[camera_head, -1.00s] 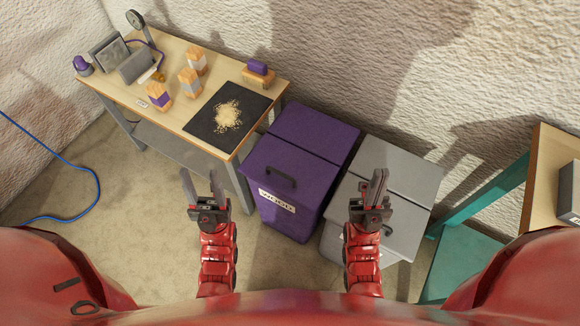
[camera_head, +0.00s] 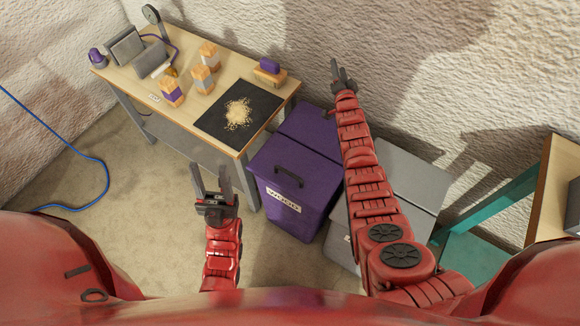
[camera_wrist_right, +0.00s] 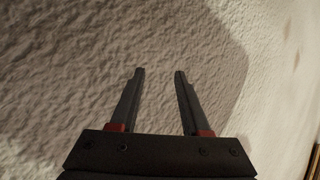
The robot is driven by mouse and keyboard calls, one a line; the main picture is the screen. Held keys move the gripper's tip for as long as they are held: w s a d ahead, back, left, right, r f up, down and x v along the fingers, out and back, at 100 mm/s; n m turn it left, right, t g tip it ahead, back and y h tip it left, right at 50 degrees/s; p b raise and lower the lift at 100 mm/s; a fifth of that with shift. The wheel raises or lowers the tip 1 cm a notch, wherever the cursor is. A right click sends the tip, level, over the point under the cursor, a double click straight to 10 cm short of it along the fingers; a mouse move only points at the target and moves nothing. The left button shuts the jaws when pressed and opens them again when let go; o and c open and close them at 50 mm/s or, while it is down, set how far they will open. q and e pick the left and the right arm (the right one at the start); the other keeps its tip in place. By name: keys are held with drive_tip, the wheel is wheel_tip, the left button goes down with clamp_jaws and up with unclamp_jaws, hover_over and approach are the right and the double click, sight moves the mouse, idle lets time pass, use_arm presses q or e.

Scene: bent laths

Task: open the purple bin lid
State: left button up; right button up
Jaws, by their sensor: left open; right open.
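The purple bin (camera_head: 292,212) stands on the floor beside the workbench, with a white label on its front. Its purple lid (camera_head: 290,160) is down, with a dark handle (camera_head: 289,176) near the front edge. My right arm reaches across the lid's right side and hides part of it. My right gripper (camera_head: 339,69) is open and empty, beyond the bin's back edge in the picture, against the wall. In the right wrist view its two fingers (camera_wrist_right: 158,75) stand apart, facing the bare wall. My left gripper (camera_head: 211,176) is open and empty, left of the bin and in front of the bench.
A grey bin (camera_head: 412,190) stands right of the purple one, partly behind my right arm. The workbench (camera_head: 185,108) holds blocks, a dark mat (camera_head: 262,106) and tools. A teal-framed table (camera_head: 500,200) is at the right. A blue cable (camera_head: 100,165) lies on the left floor.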

wheel_tip(320, 180, down, 2)
drive_tip(key=w+d+f+m+g+h, duration=0.1)
drive_tip(key=w+m+g+h, duration=0.15)
drive_tip(key=m+g, duration=0.25)
drive_tip(key=m+g+y, duration=0.2)
drive_tip(key=m+g, duration=0.9)
drive_tip(key=g, duration=0.4)
approach(289, 173)
drive_tip(key=p+x, duration=0.1)
drive_tip(key=x, duration=0.5)
drive_tip(key=shift+d+f, duration=0.1)
drive_tip(key=shift+f, duration=0.15)
drive_tip(key=shift+x, duration=0.8)
clamp_jaws()
